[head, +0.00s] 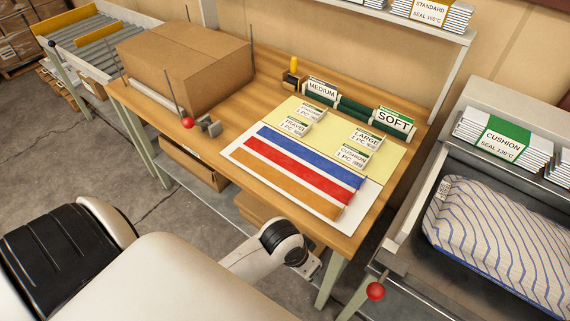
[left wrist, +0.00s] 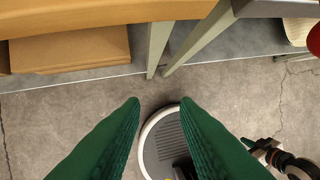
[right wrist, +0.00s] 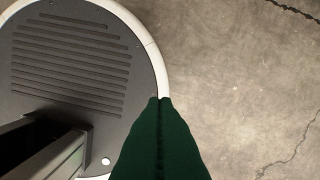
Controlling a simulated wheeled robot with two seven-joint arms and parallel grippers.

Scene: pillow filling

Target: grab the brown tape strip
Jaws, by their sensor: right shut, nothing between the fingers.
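The brown tape strip (head: 288,189) lies flat on a white sheet near the front edge of the wooden table. A red strip (head: 298,171) lies beside it, with a blue strip (head: 312,157) behind that. My left arm reaches in just in front of the table edge, and its wrist hides nothing of the brown strip. In the left wrist view my left gripper (left wrist: 158,101) is open and empty, pointing at the floor, away from the strip. In the right wrist view my right gripper (right wrist: 163,99) is shut and empty above the floor.
A cardboard box (head: 185,65) is at the table's left. A red-knobbed lever (head: 375,291) and a machine holding a striped pillow (head: 495,240) stand right. The table's front edge (left wrist: 100,12) is close to my left gripper.

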